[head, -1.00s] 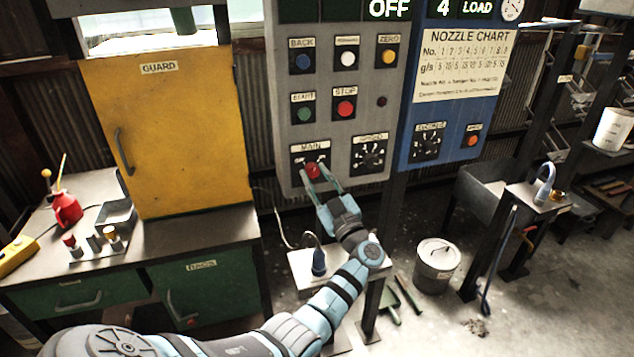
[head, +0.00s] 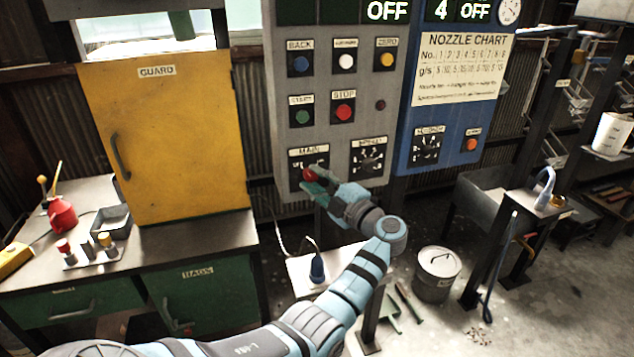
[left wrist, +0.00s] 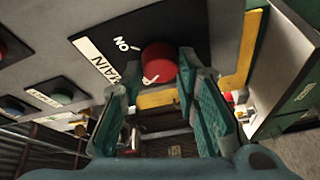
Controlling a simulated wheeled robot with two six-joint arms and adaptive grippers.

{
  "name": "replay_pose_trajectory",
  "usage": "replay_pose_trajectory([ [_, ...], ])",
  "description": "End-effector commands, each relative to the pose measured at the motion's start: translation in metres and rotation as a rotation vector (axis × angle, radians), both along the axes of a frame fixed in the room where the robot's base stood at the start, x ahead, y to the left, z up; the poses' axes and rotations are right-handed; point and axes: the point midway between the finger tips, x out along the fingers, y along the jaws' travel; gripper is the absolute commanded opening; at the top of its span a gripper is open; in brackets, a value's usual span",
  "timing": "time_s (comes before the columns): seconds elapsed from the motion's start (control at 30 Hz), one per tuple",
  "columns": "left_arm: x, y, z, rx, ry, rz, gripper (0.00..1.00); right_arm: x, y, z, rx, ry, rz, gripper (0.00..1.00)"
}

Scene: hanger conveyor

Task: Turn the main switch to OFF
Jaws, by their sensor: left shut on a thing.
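The main switch is a red knob (head: 310,174) on a black plate under the MAIN label, low on the grey panel (head: 333,130). My left gripper (head: 313,187) is at the knob from below and is shut on it. In the left wrist view the red knob (left wrist: 158,62) sits at the fingertips of my left gripper (left wrist: 155,85), with the MAIN and ON lettering beside it. The fingers hide part of the plate, and I cannot tell exactly where the knob points. The displays above read OFF, 4 and OFF. My right gripper is not in view.
Close to the switch are the speed dial (head: 367,158), the red STOP button (head: 343,112) and the green START button (head: 302,115). A blue panel (head: 450,125) adjoins on the right. A yellow guard (head: 165,140) stands left. A lidded bucket (head: 437,275) is on the floor.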

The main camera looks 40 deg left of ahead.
Motion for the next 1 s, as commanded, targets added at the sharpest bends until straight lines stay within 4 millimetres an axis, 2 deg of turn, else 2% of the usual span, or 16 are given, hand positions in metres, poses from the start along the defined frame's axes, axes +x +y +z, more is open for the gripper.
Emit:
replay_pose_trajectory([
  [0.3, -0.0005, -0.0004, -0.0015, -0.067, -0.089, 0.001, 0.01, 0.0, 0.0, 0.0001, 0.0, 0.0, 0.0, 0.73],
  [0.8, -0.0005, -0.0005, -0.002, -0.079, -0.102, 0.002, 0.01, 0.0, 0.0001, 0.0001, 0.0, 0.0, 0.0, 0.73],
  [0.83, -0.0006, -0.0004, -0.002, -0.079, -0.102, 0.002, 0.33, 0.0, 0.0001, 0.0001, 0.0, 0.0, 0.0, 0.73],
  [0.93, -0.0004, -0.0004, -0.0014, -0.077, -0.103, 0.001, 0.48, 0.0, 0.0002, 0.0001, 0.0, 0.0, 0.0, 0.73],
  [1.0, -0.0003, -0.0004, -0.001, -0.076, -0.104, 0.001, 0.48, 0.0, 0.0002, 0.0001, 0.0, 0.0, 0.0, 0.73],
])
